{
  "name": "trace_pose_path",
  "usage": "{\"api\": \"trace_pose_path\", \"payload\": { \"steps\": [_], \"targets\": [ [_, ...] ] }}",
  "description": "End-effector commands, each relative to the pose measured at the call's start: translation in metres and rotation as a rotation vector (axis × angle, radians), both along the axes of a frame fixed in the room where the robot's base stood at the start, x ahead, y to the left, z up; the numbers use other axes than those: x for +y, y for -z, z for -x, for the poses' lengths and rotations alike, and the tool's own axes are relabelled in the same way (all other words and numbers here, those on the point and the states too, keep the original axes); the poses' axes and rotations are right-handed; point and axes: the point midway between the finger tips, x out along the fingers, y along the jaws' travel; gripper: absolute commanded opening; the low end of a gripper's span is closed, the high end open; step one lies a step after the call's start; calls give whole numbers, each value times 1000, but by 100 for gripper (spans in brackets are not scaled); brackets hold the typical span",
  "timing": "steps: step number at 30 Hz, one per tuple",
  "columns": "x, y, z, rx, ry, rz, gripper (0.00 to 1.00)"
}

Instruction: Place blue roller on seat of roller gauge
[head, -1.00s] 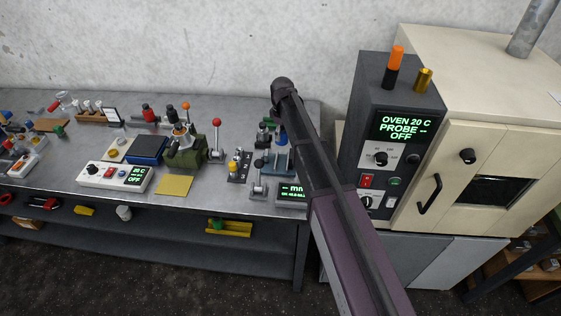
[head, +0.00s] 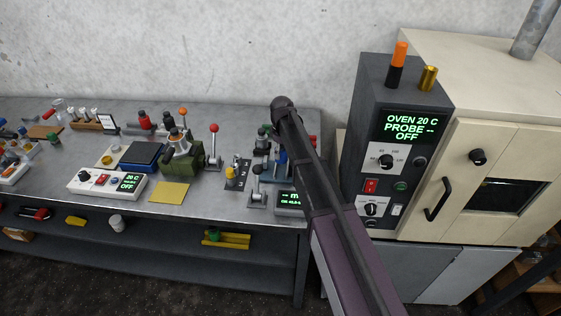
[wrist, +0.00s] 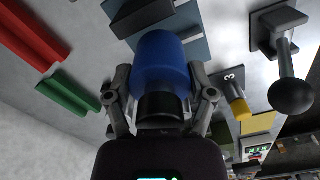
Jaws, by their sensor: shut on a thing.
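The blue roller (wrist: 162,65) is between the fingers of my gripper (wrist: 162,98) in the wrist view, with a black section (wrist: 160,105) at its near end. My gripper is shut on it. Blue-grey parts of the roller gauge (wrist: 195,48) show behind the roller. The roller covers part of the gauge, so I cannot tell whether it touches the seat. In the head view, the gauge (head: 262,168) stands at the right end of the bench, partly hidden by my arm. Its display (head: 287,200) is partly covered too.
In the wrist view, a black ball-ended lever (wrist: 290,92) and a yellow knob (wrist: 239,108) stand to the right. Red (wrist: 35,35) and green (wrist: 68,105) blocks are to the left. The oven (head: 480,150) stands right of the bench in the head view.

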Motion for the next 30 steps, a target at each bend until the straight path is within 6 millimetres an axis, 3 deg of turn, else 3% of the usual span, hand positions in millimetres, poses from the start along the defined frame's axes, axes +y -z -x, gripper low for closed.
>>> {"api": "trace_pose_path", "payload": {
  "steps": [11,24,30],
  "targets": [
    [1,3,0,0,-1,0,10],
    [1,35,0,0,-1,0,10],
    [1,38,0,0,-2,0,10]
  ]
}}
